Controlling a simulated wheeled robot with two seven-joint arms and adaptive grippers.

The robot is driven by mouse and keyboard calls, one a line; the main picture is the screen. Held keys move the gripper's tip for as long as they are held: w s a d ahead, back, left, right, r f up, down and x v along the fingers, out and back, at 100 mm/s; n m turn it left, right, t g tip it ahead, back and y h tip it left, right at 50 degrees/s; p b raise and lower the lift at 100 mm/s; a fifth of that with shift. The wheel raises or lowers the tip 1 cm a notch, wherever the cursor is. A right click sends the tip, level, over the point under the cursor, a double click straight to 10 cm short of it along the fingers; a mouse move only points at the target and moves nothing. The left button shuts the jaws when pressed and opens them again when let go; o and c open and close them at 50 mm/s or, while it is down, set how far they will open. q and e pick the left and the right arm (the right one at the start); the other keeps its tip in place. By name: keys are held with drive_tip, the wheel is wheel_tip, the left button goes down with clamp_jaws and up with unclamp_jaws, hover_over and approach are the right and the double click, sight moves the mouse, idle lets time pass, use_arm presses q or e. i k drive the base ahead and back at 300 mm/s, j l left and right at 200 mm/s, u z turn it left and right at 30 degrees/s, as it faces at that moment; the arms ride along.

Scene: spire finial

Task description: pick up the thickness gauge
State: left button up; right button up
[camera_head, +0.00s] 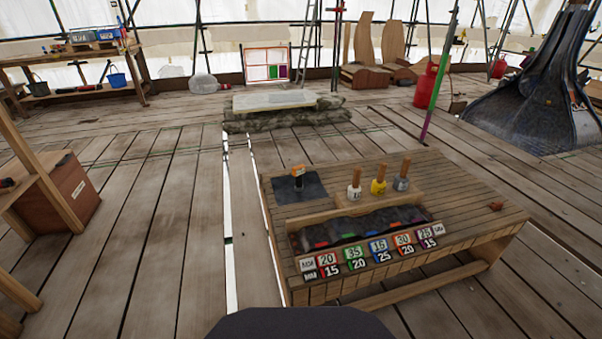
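A low slatted wooden table (462,222) stands in front of me. On a dark square mat (285,194) at its back left stands a small dark tool with an orange-brown top (298,172); it may be the thickness gauge, but it is too small to tell. Three wooden-handled tools stand in a row to its right: a white one (354,190), a yellow one (378,185) and a grey one (401,182). I cannot make out a thickness gauge for certain. Neither of my grippers is in view.
A dark, lumpy trough (352,226) with coloured tabs lies along the table front, above several numbered tags (378,248). A small reddish-brown piece (495,206) lies at the right. The plank floor (155,230) is clear to the left, with a long gap beside the table.

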sight(298, 171)
drive_tip(key=j+z, duration=0.4)
drive_tip(key=j, duration=0.95)
drive_tip(key=i+j+z, duration=0.2)
drive_tip(key=j, duration=0.35)
drive_tip(key=j+z, duration=0.2)
drive_tip(key=j, duration=0.4)
drive_tip(key=i+j+z, duration=0.2)
drive_tip(key=j, duration=0.35)
drive_tip(key=i+j+z, duration=0.1)
drive_tip(key=i+j, duration=0.15)
